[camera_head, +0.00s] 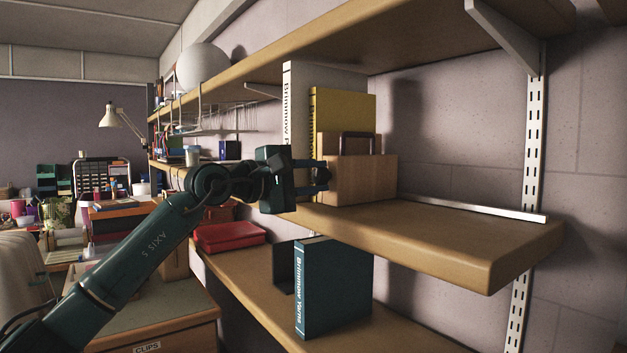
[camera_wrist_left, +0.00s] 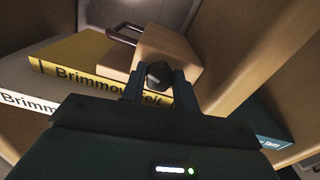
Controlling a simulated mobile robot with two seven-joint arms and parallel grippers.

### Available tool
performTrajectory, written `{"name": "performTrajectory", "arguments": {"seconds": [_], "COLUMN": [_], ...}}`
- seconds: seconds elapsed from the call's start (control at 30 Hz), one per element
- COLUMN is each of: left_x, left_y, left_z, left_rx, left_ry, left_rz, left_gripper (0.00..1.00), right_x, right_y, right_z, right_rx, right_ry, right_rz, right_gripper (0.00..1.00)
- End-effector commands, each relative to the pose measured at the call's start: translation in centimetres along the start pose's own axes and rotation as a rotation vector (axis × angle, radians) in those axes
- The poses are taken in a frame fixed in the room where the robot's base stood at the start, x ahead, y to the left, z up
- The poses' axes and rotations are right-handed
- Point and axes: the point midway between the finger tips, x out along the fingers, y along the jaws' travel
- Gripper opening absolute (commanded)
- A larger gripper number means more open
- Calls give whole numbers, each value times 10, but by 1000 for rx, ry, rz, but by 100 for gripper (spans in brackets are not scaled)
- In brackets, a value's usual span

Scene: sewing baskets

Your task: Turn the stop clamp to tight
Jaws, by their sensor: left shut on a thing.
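The stop clamp seems to be the dark knob (camera_wrist_left: 158,74) on the face of a light wooden block (camera_head: 365,180). The block stands upright on the middle shelf, against the books, and has a dark handle (camera_head: 357,143) on top. The block also shows in the left wrist view (camera_wrist_left: 172,50). My left gripper (camera_head: 322,178) reaches in from the left and is shut on the knob, with one finger on each side of it in the left wrist view (camera_wrist_left: 158,82). In the head view my fingers mostly hide the knob. My right gripper is in neither view.
A yellow book (camera_head: 345,108) and a white book (camera_head: 300,85) stand behind the block. A pale metal rail (camera_head: 480,208) runs along the shelf's back. The middle shelf (camera_head: 460,240) is clear to the right.

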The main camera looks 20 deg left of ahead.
Motion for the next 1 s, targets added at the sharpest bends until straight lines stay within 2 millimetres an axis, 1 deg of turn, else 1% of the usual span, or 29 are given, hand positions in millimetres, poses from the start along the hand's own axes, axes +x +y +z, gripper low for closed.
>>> {"name": "performTrajectory", "arguments": {"seconds": [1.0], "left_x": [0], "left_y": [-2], "left_z": [-1], "left_rx": [955], "left_ry": [-1], "left_rz": [-2], "left_gripper": [7], "right_x": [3], "right_y": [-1], "right_z": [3], "right_rx": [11], "right_ry": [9], "right_rz": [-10], "right_gripper": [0]}}
